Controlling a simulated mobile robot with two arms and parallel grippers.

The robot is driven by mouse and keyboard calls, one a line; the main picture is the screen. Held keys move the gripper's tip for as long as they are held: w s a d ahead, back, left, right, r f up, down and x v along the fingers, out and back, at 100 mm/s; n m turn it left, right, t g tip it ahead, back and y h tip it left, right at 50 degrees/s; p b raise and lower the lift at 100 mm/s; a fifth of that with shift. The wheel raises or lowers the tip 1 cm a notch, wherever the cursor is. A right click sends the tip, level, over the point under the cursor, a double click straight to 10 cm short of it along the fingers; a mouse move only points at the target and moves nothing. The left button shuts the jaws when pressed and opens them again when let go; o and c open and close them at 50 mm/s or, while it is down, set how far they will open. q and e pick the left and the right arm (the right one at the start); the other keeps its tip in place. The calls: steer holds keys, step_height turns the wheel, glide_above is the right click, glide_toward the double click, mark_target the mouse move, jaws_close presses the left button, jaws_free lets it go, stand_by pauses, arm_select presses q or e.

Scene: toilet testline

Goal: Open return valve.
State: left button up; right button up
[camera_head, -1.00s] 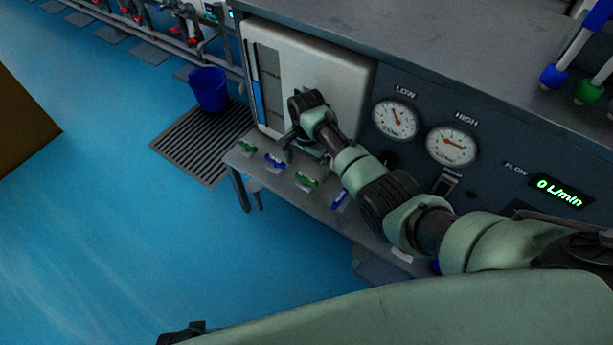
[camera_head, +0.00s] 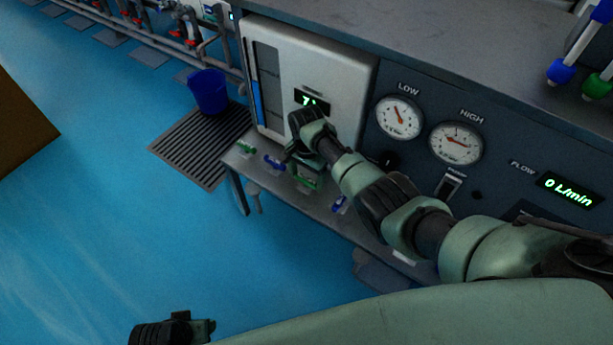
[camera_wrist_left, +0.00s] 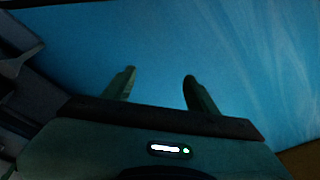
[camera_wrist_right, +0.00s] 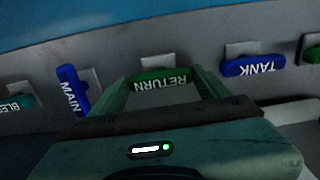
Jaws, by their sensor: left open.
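The green RETURN valve handle (camera_wrist_right: 161,78) lies sideways, its label upside down in the right wrist view. It shows as a green handle (camera_head: 306,182) on the shelf in the head view. My right gripper (camera_wrist_right: 160,82) is open, with one finger near each end of the RETURN handle. Contact cannot be told. In the head view my right gripper (camera_head: 304,165) is just above that handle and partly hides it. My left gripper (camera_wrist_left: 160,75) is open and empty over the blue floor; it also shows at the bottom of the head view (camera_head: 208,330).
The blue MAIN handle (camera_wrist_right: 71,90) and blue TANK handle (camera_wrist_right: 254,66) flank RETURN closely. A teal BLEED handle (camera_wrist_right: 20,102) is farther left. The white panel (camera_head: 345,85) and gauges (camera_head: 399,118) stand behind the shelf. The FLOW display (camera_head: 569,188) reads 0 L/min.

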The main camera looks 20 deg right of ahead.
steer(key=c, duration=0.6)
steer(key=shift+o, duration=0.2)
